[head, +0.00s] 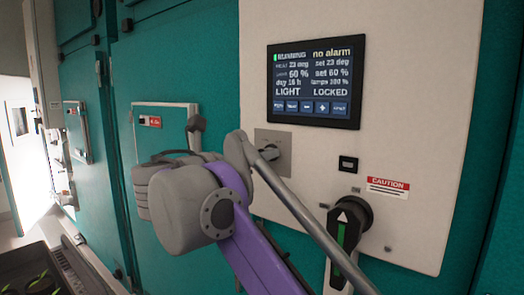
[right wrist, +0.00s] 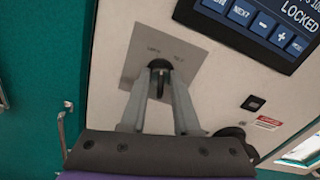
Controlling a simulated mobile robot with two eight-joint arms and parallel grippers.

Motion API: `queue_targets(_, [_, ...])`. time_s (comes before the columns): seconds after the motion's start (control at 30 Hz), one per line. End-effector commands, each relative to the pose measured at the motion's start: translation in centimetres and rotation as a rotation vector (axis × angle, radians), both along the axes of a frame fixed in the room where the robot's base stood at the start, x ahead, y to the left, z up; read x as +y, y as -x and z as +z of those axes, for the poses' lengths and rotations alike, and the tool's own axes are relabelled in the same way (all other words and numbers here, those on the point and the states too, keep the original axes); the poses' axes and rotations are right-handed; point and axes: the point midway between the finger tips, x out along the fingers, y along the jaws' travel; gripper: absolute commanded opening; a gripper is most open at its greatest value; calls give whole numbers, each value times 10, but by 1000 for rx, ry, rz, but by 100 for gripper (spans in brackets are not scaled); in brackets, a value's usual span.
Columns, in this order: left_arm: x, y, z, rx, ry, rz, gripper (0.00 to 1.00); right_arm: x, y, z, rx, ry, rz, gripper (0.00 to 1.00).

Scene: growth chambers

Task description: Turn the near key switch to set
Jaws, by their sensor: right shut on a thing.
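The near key switch sits on a square grey plate (head: 285,137) below the display on the pale control panel. In the right wrist view its plate (right wrist: 138,58) carries small labels too blurred to read surely. The dark key (right wrist: 160,86) points roughly straight down toward the hand. My right gripper (right wrist: 160,92) has one finger on each side of the key and is shut on it. In the head view my purple right arm and grey wrist hide most of the fingers and the key. My left gripper is not in view.
The display (head: 316,82) reads LOCKED and no alarm. A small black switch (head: 348,163), a caution label (head: 388,187) and a large black rotary handle (head: 348,225) are right of and below the key switch. Teal doors (head: 150,60) stand to the left.

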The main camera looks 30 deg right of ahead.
Motion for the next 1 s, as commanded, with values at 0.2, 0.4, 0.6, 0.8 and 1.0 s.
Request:
queue_targets(0.2, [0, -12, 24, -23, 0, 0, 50, 0, 1, 4, -192, -81, -1, 0])
queue_targets(0.4, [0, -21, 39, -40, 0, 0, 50, 0, 0, 4, -366, -152, -1, 0])
queue_targets(0.6, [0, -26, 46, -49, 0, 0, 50, 0, 0, 2, -519, -216, -1, 0])
queue_targets(0.8, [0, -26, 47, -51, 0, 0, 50, 0, 0, 1, -638, -265, 1, 0])
queue_targets(1.0, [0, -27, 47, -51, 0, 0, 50, 0, 0, 1, -712, -295, 1, 0])
